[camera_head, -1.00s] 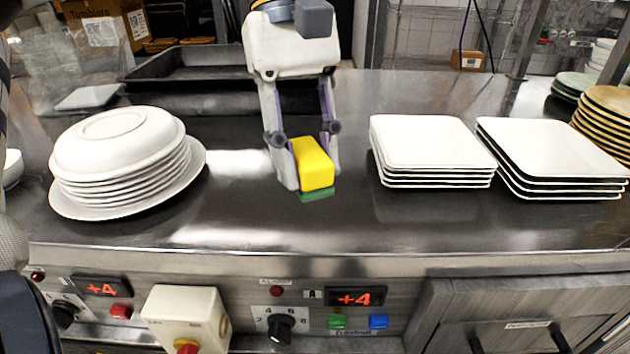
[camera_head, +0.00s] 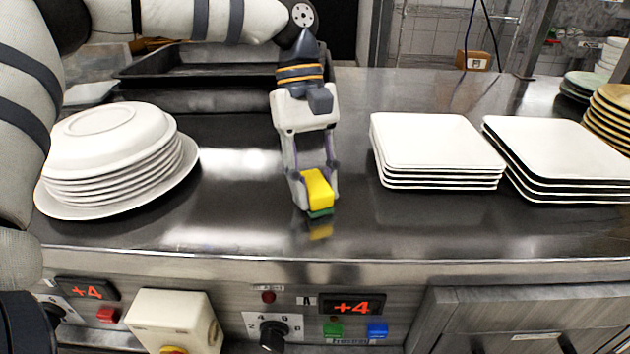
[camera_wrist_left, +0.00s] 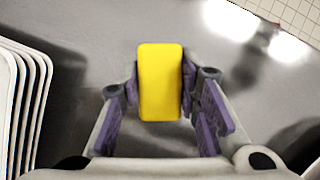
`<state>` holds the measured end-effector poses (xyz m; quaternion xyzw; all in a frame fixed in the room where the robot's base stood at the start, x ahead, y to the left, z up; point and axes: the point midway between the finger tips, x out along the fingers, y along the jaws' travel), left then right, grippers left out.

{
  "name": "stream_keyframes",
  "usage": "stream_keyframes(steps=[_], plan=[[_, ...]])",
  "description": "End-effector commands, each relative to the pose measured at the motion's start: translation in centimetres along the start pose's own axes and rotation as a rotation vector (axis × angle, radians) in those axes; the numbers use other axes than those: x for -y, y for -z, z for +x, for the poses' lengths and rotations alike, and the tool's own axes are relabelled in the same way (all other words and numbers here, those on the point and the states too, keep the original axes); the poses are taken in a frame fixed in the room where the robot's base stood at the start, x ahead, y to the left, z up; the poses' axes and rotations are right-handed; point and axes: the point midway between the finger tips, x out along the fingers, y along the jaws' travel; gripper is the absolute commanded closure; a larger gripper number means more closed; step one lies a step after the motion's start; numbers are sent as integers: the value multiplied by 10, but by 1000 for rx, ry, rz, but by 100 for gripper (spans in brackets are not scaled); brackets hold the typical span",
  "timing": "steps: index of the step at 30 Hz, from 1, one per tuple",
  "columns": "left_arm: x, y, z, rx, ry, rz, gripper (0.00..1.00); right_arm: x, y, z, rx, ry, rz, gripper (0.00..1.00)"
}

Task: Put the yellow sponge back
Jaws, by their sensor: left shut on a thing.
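The yellow sponge (camera_head: 317,188) with a green underside is held between the fingers of my left gripper (camera_head: 312,190), low over the steel counter (camera_head: 250,215). Its reflection shows on the counter just in front of it. I cannot tell for sure whether its underside touches the counter. In the left wrist view the sponge (camera_wrist_left: 160,82) lies lengthwise between the purple finger pads of my left gripper (camera_wrist_left: 160,95). My right gripper is not in view.
A stack of white square plates (camera_head: 435,142) stands right of the sponge, with another square stack (camera_head: 560,145) beyond. Round white plates (camera_head: 110,150) are stacked at left. A dark tray (camera_head: 200,65) lies behind. The counter's front edge, with control panels below, is close.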

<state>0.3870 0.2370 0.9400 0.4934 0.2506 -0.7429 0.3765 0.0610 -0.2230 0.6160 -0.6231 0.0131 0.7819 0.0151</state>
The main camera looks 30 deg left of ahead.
Motion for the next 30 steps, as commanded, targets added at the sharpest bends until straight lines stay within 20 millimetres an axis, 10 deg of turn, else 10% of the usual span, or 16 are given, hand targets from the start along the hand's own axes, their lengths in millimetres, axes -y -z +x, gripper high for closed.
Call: stream_keyframes(steps=[2, 3, 5, 17, 30], plan=[[0, 1, 3, 1, 1, -1, 96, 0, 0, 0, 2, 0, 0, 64], [0, 1, 3, 0, 1, -1, 61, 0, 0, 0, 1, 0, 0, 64], [0, 1, 2, 0, 1, -1, 50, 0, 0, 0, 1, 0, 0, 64], [-1, 0, -7, 0, -2, -1, 50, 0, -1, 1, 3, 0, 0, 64], [-2, 1, -105, 1, 1, -3, 50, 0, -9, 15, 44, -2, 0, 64]])
